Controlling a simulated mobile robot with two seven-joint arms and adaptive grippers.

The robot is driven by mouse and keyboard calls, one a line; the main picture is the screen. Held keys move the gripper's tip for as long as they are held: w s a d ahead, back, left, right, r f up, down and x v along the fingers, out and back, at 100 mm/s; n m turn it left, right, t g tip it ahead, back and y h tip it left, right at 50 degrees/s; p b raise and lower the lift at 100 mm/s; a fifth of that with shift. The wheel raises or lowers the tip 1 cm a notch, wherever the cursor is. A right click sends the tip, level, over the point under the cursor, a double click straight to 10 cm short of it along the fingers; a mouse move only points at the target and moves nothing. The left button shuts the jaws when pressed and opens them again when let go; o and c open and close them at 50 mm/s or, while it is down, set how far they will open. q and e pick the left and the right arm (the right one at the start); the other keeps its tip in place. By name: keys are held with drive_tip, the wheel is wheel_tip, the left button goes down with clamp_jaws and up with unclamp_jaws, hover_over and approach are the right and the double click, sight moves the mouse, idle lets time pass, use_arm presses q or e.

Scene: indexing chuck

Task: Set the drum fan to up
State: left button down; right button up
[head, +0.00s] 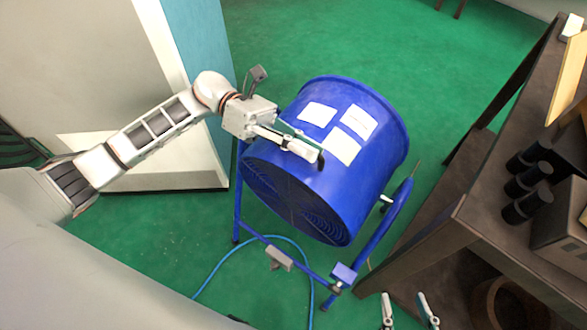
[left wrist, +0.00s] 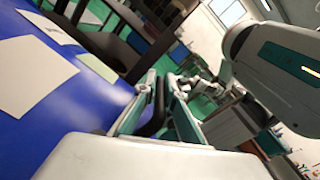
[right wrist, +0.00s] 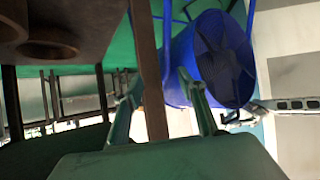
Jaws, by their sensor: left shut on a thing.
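The blue drum fan (head: 372,150) sits in a blue tube stand (head: 395,210) on the green floor. Its drum is tilted, with the dark grille (head: 290,200) facing the lower left of the head view. White labels are on the drum's side. My left gripper (head: 312,153) is shut on a black handle (head: 321,161) at the drum's side near the grille rim. The black bar shows between its fingers in the left wrist view (left wrist: 155,112). My right gripper (head: 407,308) is open and empty, apart from the fan. The right wrist view shows the grille (right wrist: 222,60) beyond its fingers.
A dark workbench (head: 480,215) stands on the right, with black cylinders (head: 527,180) on top. A pale panel (head: 110,90) stands at left behind my left arm. A blue cable (head: 222,268) lies on the floor. Green floor is free behind the fan.

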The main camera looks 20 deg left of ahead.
sight(348, 112)
use_arm(q)
drive_tip(key=w+n, duration=0.1)
drive_tip(key=w+d+r+n+b, duration=0.1)
drive_tip(key=w, duration=0.3)
drive_tip(key=shift+w+d+r+n, duration=0.2)
drive_tip(key=shift+d+r+n, duration=0.05)
drive_tip(key=shift+d+n, duration=0.15)
drive_tip(key=w+n+b, duration=0.1)
drive_tip(key=w, duration=0.1)
drive_tip(key=w+d+n+b, duration=0.1)
drive_tip(key=w, duration=0.2)
drive_tip(key=w+d+n+b, duration=0.1)
drive_tip(key=w, duration=0.1)
drive_tip(key=shift+w+r+n, duration=0.25)
drive_tip(key=shift+w+n, duration=0.15)
drive_tip(key=shift+w+d+n+b, duration=0.1)
drive_tip(key=shift+w+n+b, duration=0.2)
drive_tip(key=shift+w+b, duration=0.2)
drive_tip(key=shift+w+d, duration=0.1)
drive_tip(key=shift+w, duration=0.25)
use_arm(e)
drive_tip(key=a+m, duration=0.1)
drive_tip(key=a+r+m, duration=0.1)
drive_tip(key=a, duration=0.1)
drive_tip(key=a+m+t+y, duration=0.1)
drive_tip(key=a, duration=0.1)
drive_tip(key=shift+w+a+r, duration=0.15)
drive_tip(key=shift+r, duration=0.15)
use_arm(q)
drive_tip(key=shift+r, duration=0.1)
